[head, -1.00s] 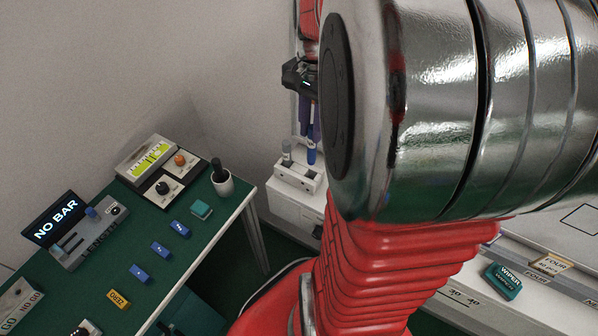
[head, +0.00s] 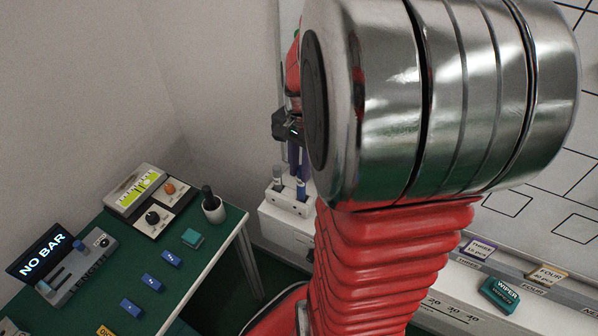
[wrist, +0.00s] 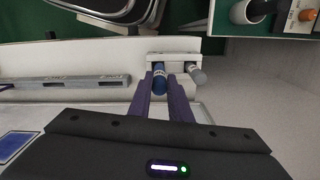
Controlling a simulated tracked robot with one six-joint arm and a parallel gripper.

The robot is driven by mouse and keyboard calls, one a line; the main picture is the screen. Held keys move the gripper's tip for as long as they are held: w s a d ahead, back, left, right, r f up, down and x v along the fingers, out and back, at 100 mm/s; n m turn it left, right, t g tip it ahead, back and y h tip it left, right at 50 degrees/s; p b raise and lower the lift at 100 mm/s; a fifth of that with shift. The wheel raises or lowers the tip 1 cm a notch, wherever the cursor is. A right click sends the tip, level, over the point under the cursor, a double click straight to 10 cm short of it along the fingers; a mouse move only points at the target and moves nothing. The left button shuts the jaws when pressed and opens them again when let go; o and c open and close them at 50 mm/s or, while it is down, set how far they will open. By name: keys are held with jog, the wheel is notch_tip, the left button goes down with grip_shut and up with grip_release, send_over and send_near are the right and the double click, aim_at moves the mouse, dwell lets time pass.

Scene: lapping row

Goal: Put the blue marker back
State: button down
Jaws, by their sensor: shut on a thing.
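My gripper (head: 300,165) has purple fingers and is shut on the blue marker (head: 301,187), which hangs upright below the fingertips. The blue marker shows between the fingers in the wrist view (wrist: 160,82). Its lower end is at the right-hand place of the white marker holder (head: 272,200); I cannot tell how deep it sits. A grey marker (head: 278,178) stands in the holder's other place, beside the blue one. The holder also shows in the wrist view (wrist: 182,58). My arm hides part of the gripper in the head view.
A whiteboard (head: 545,150) stands at right, with a ledge carrying a teal wiper (head: 500,293) and small label blocks (head: 548,275).

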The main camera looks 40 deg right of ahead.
aim_at(300, 197)
jog(key=shift+s+f, duration=0.1)
jog(key=shift+f, duration=1.85)
jog(key=c, duration=1.6)
grip_release()
jog(key=shift+c, duration=0.2)
jog(key=shift+r, duration=0.1)
jog(key=shift+r, duration=0.15)
jog(key=r, duration=1.1)
jog(key=shift+d+r, duration=0.2)
jog(key=shift+r, duration=0.2)
